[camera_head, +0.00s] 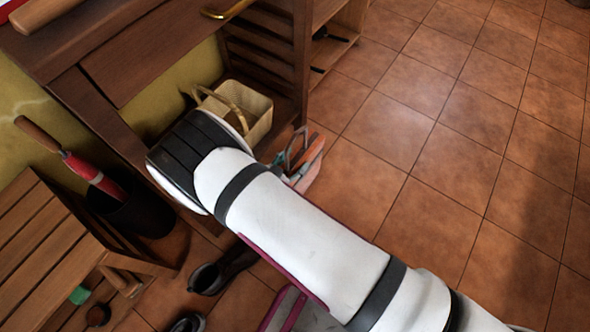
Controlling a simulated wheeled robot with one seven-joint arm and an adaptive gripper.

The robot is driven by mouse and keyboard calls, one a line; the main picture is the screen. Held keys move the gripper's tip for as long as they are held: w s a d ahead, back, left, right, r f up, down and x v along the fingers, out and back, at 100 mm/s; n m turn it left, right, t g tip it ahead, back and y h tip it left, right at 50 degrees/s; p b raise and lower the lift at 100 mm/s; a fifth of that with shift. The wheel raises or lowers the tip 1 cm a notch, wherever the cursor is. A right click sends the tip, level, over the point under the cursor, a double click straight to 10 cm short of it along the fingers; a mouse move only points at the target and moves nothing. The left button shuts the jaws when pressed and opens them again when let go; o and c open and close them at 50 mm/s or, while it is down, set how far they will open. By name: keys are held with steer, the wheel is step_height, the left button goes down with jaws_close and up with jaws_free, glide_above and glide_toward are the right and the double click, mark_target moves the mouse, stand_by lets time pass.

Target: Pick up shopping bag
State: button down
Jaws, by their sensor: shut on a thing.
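A small orange and grey object with dark loop-like parts at its upper left, which looks like the shopping bag (309,164), shows just beyond the upper edge of my white forearm. It is tilted, in front of the wooden cabinet's right end. My forearm covers its lower left part. I cannot tell whether it rests on the floor or hangs above it. My arm runs from the lower right to a dark-capped joint near the cabinet. My gripper is hidden behind the arm, and its fingertips cannot be made out.
A cream basket (258,112) with a handle sits on the cabinet's (120,110) low shelf. A black stand (147,212) holds a red umbrella (95,177) at left. A slatted bench (45,245) and dark shoes (207,278) are at lower left. The tiled floor (440,150) at right is clear.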

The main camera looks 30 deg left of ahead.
steer(key=shift+r+p, duration=0.3)
steer(key=shift+r, duration=0.2)
steer(key=r+p, duration=0.2)
steer(key=r, duration=0.1)
steer(key=shift+s+d, duration=0.2)
steer(key=shift+s, duration=0.15)
steer(key=s+d+r+p, duration=0.1)
steer(key=s+d+p, duration=0.3)
steer(key=s, duration=0.9)
steer(key=d, duration=0.3)
steer(key=shift+s+d+p, duration=0.15)
steer(key=shift+p, duration=0.25)
